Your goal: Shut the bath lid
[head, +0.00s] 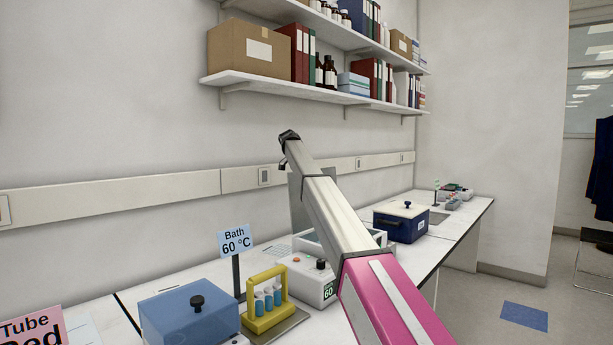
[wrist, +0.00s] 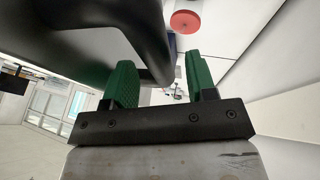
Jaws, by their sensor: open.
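In the head view my arm reaches up over the bench, and the fingers cannot be made out.
A blue box with a black knob (head: 187,312) and a yellow tube rack (head: 267,302) stand at the left. A dark blue box with a cream lid (head: 402,224) stands farther right. Loaded shelves (head: 300,85) hang above. A red disc (wrist: 186,21) shows in the wrist view.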

